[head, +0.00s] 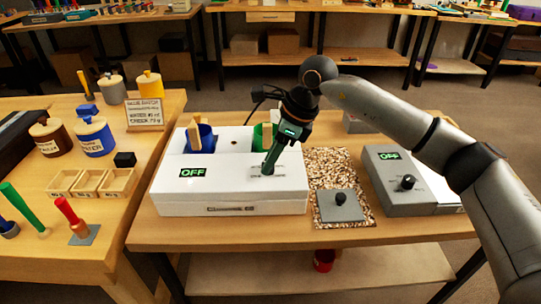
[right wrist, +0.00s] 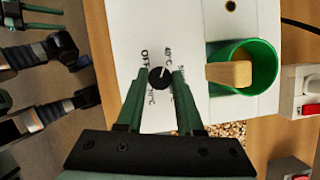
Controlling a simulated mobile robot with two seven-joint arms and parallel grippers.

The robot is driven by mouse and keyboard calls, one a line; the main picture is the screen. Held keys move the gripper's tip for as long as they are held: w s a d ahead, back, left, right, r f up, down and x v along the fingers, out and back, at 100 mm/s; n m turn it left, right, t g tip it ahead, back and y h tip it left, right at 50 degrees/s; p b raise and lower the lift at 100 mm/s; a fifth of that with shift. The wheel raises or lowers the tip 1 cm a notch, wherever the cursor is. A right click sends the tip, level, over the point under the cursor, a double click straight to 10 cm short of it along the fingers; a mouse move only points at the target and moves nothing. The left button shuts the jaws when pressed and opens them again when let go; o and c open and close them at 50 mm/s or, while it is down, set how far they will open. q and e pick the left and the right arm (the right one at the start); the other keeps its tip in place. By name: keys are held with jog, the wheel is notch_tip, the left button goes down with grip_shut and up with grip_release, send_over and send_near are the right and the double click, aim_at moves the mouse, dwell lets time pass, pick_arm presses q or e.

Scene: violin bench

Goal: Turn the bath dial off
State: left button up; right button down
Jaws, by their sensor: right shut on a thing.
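The white bath box (head: 230,200) stands on the wooden bench, with a blue pot (head: 203,138) and a green pot (head: 262,136) set in its top. Its display (head: 193,172) reads OFF in green. My right gripper (head: 268,168) points down onto the right part of the bath's front panel and hides the dial in the head view. In the right wrist view, the round black bath dial (right wrist: 159,79) sits between the fingertips, and the gripper is shut on it. A short pale pointer mark shows on the dial, with OFF and temperature labels around it.
Right of the bath lie a speckled mat (head: 330,165) with a grey knob plate (head: 341,206) and a grey box (head: 390,165) with its own OFF display. The left bench holds jars, a divided wooden tray (head: 92,183) and a sign (head: 145,114).

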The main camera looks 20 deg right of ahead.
jog(key=n+g+p, duration=0.1)
jog(key=n, duration=0.1)
jog(key=shift+w+r+n, duration=0.1)
jog(key=shift+n, duration=0.3)
jog(key=n+g, duration=0.1)
jog(key=n, duration=0.1)
jog(key=shift+w+n+p, duration=0.1)
jog(key=shift+n+p, duration=0.2)
jog(key=shift+n, duration=0.1)
jog(key=n+g, duration=0.2)
jog(key=n, duration=0.2)
jog(key=shift+w+p, duration=0.1)
jog(key=shift+p, duration=0.25)
jog(key=shift+n, duration=0.8)
jog(key=c, duration=0.5)
grip_release()
jog(key=shift+c, duration=0.2)
